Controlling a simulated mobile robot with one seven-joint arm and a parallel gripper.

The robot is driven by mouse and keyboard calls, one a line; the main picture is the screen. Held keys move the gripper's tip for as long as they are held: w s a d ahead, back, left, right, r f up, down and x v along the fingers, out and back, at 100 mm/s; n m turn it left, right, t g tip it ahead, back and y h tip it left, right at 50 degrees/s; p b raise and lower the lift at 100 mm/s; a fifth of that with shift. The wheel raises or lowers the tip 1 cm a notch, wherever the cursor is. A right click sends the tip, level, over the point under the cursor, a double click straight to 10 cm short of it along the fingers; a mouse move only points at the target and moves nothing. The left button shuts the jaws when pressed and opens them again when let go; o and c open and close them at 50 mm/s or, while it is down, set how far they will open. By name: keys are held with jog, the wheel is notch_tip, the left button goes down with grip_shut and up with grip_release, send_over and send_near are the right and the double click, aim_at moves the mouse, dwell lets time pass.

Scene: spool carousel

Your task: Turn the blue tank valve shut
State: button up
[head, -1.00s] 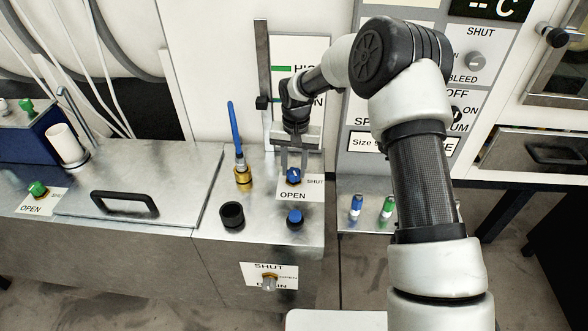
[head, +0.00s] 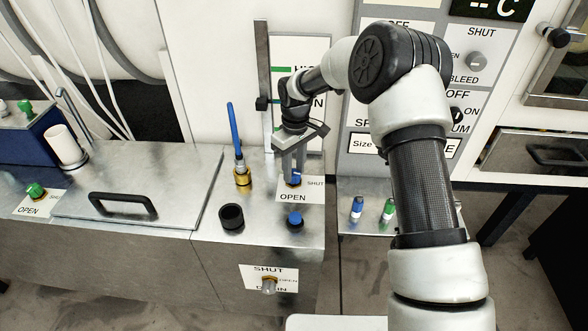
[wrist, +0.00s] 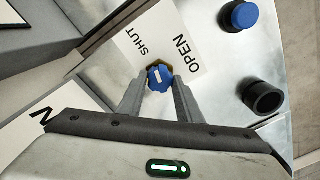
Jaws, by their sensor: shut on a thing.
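The blue tank valve (head: 294,181) is a small blue knob on the steel top, by a white label (head: 291,196) reading OPEN and SHUT. In the wrist view the knob (wrist: 161,79) has a short white mark and a brass-coloured base. My gripper (head: 294,175) points down over the valve in the head view. In the wrist view its two fingers (wrist: 160,88) stand on either side of the knob and are shut on it. The fingers partly hide the knob in the head view, and I cannot tell exactly where its mark points.
A blue-capped knob (head: 295,217) and a black cup-like fitting (head: 231,216) stand in front. A brass fitting with a blue-handled tool (head: 236,140) stands to the left. A vertical metal rail (head: 263,70) rises behind. Blue (head: 357,208) and green (head: 388,210) small cylinders lie right.

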aim_at(295, 171)
jog(key=shift+r+n, duration=0.1)
jog(key=shift+n, duration=1.2)
jog(key=o, duration=1)
jog(key=shift+o, duration=0.2)
notch_tip(295, 171, up, 17)
jog(key=shift+w+r+p, duration=0.15)
jog(key=shift+w+p, duration=0.1)
jog(key=shift+p, duration=0.05)
jog(key=shift+d+r, duration=0.1)
jog(key=shift+r, duration=0.05)
